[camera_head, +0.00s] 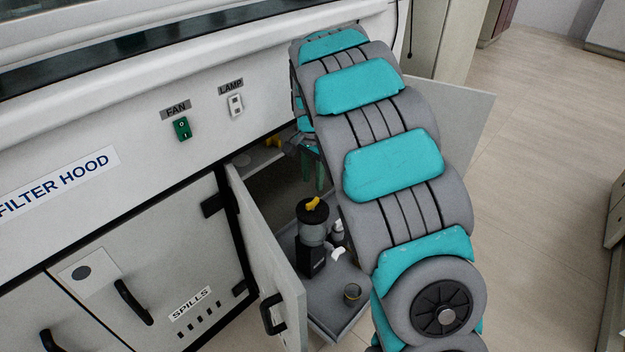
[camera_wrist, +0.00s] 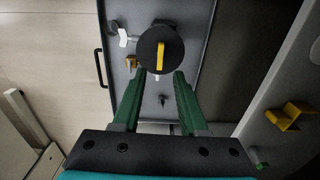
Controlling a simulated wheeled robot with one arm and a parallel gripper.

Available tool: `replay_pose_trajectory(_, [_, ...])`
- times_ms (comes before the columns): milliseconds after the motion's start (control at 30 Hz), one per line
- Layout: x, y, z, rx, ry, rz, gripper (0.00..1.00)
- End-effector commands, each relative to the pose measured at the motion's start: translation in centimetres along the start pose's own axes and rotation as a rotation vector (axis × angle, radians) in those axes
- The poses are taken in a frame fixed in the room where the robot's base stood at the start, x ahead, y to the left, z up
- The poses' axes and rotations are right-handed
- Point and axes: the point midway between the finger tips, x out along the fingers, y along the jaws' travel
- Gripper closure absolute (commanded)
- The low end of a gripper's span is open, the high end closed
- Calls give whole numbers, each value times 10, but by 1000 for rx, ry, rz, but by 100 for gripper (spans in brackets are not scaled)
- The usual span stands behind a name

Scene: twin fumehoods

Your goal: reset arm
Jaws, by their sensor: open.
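My arm, grey and teal, arches across the right half of the head view and reaches down to the open cabinet under the filter hood. In the wrist view my gripper (camera_wrist: 160,75) has two green fingers set apart, with nothing between them. Beyond the fingertips is a round black lid with a yellow handle (camera_wrist: 161,57). In the head view my gripper (camera_head: 314,180) is partly hidden behind my arm, above this black-topped container (camera_head: 313,235). The container stands upright on a grey pull-out tray (camera_head: 328,325).
A cabinet door (camera_head: 268,262) stands open on the left, and another open panel (camera_head: 470,110) is behind my arm. Small items, including a small jar (camera_head: 352,293), share the tray. FAN (camera_head: 182,128) and LAMP (camera_head: 235,105) switches are on the hood front. Open floor (camera_head: 545,130) lies right.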

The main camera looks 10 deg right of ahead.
Motion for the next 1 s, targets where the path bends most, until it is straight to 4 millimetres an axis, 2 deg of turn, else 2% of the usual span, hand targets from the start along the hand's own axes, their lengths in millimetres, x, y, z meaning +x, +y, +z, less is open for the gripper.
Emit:
replay_pose_trajectory(233, [-1,1,1,-4,1,0,57])
replay_pose_trajectory(367, [-12,16,7,-34,4,6,57])
replay_pose_trajectory(467, [-26,41,18,-81,4,17,57])
replay_pose_trajectory(700, [-58,111,57,-247,-12,44,57])
replay_pose_trajectory(1000, [-77,198,119,-492,-54,61,57])
